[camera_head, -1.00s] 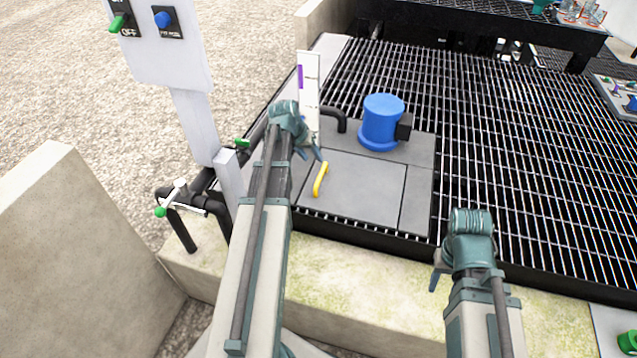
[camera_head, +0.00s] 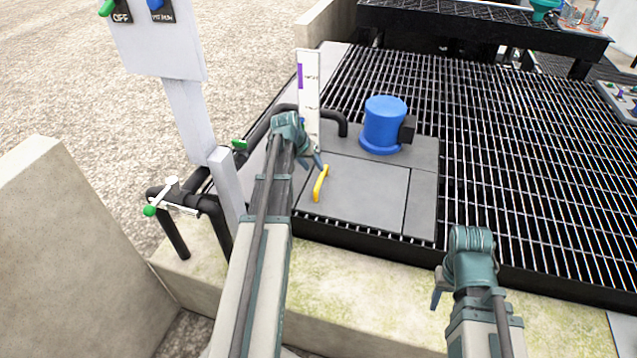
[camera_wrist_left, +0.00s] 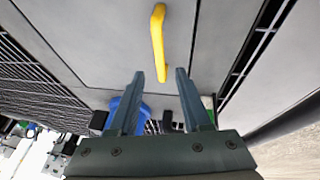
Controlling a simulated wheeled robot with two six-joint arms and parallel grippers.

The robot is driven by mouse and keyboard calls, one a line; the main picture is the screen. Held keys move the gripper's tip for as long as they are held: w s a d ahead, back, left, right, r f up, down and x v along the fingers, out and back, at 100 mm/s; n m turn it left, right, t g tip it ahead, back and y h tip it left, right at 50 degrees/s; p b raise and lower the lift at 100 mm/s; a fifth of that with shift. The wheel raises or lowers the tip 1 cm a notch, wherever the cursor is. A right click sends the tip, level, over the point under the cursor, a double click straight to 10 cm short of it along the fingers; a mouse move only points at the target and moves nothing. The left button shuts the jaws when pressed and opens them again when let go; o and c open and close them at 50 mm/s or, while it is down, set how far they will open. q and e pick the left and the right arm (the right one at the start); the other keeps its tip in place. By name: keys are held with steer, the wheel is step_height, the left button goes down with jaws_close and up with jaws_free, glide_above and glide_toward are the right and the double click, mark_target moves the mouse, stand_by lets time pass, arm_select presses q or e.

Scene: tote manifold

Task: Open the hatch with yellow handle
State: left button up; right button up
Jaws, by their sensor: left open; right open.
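The grey hatch (camera_head: 366,190) lies flat and closed in the deck, with a yellow handle (camera_head: 320,183) near its left edge. In the left wrist view the yellow handle (camera_wrist_left: 158,42) stands ahead of the fingertips, roughly in line with the gap between them. My left gripper (camera_head: 312,162) is just above and left of the handle, open and empty; its two fingers show apart in the left wrist view (camera_wrist_left: 158,75). My right gripper (camera_head: 437,290) is low at the front, away from the hatch, its fingers partly hidden by the wrist.
A blue cylinder (camera_head: 383,124) with a black box stands behind the hatch. A white gauge board (camera_head: 308,85) and black pipes (camera_head: 285,108) stand behind my left gripper. A white post (camera_head: 190,110) and a green-handled valve (camera_head: 172,193) are to the left. Open grating (camera_head: 530,160) spreads right.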

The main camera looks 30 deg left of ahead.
mark_target(320, 178)
arm_select(q)
steer(key=b+x, duration=0.5)
steer(key=x, duration=0.2)
jaws_close()
stand_by(1.3)
